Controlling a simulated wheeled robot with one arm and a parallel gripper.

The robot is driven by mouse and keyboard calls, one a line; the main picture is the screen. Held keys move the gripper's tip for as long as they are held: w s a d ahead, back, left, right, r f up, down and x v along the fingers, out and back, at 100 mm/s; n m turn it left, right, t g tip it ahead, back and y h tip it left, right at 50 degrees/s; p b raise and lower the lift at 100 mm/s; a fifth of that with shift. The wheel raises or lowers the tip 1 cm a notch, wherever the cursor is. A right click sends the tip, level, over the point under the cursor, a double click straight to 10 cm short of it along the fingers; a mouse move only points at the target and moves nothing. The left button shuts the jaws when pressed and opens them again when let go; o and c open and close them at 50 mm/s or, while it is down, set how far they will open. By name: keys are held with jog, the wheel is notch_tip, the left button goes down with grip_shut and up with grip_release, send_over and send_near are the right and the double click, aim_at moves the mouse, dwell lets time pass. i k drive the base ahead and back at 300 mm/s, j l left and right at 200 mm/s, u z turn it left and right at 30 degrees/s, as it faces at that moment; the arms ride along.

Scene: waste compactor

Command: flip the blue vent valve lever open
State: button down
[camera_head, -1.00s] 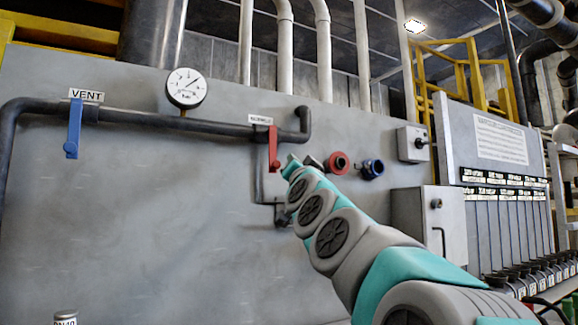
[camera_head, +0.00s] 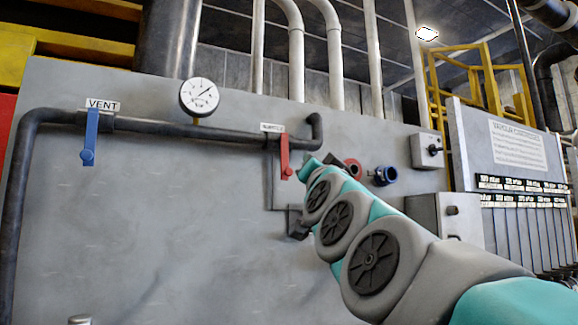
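The blue vent valve lever (camera_head: 90,137) hangs straight down from the dark pipe at the left of the grey panel, under a white VENT label (camera_head: 103,105). Nothing touches it. My arm reaches up from the lower right toward the panel. Its far end, around my gripper (camera_head: 331,160), is right of the red lever (camera_head: 285,157) and well to the right of the blue lever. The gripper's fingers are small and largely hidden by the arm, so I cannot tell if they are open or shut.
A dark pipe (camera_head: 190,130) runs along the panel below a round gauge (camera_head: 199,97). A red fitting (camera_head: 354,168) and a blue fitting (camera_head: 386,176) sit near the arm's end. A grey switch box (camera_head: 426,151) is to the right. The panel between the two levers is clear below the pipe.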

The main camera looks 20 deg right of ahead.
aim_at(88, 154)
jog(key=k+j, duration=0.2)
jog(key=k, duration=0.3)
jog(key=k+j, duration=0.2)
jog(key=k, duration=0.25)
